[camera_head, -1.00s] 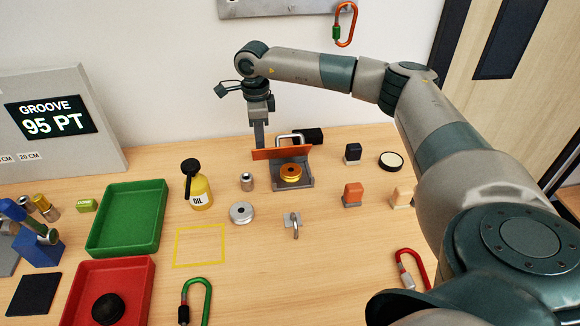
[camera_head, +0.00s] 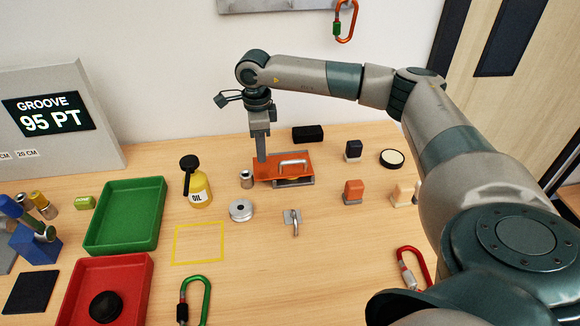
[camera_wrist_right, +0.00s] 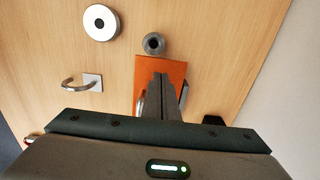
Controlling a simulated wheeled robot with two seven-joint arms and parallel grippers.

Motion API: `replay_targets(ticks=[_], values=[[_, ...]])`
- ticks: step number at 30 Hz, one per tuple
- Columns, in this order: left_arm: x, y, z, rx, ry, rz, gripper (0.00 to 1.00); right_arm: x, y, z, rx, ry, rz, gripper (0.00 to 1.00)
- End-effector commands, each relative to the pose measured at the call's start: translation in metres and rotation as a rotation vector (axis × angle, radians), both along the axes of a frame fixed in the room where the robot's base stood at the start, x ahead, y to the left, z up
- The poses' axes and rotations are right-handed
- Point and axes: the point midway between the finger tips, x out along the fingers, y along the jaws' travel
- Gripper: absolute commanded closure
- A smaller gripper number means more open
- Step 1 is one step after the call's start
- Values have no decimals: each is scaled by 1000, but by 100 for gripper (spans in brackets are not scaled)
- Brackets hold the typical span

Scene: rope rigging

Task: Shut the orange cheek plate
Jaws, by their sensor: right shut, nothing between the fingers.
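The orange cheek plate (camera_head: 270,167) lies nearly flat over its grey base (camera_head: 300,183) in the head view, with its metal handle (camera_head: 293,163) on top. The gold sheave is hidden under it. My right gripper (camera_head: 261,158) is shut and empty, its fingertips down at the plate's left rear part. In the right wrist view the shut fingers (camera_wrist_right: 162,80) overlap the orange plate (camera_wrist_right: 176,72); whether they touch it is hard to tell. My left gripper is not in view.
A steel cylinder (camera_head: 247,179) stands just left of the plate. A silver disc (camera_head: 241,210) and a metal hook (camera_head: 293,222) are in front. A black block (camera_head: 308,133) lies behind, and an orange-topped block (camera_head: 353,191) stands to the right.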

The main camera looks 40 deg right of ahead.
Motion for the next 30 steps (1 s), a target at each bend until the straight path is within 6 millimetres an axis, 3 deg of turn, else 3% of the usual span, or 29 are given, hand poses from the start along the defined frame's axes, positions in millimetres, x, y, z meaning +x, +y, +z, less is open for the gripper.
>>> replay_targets(ticks=[18, 30], values=[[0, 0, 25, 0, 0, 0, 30, 0, 0, 53, 0, -1, 0, 100], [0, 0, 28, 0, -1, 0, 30, 0, 0, 61, 0, 0, 0, 100]])
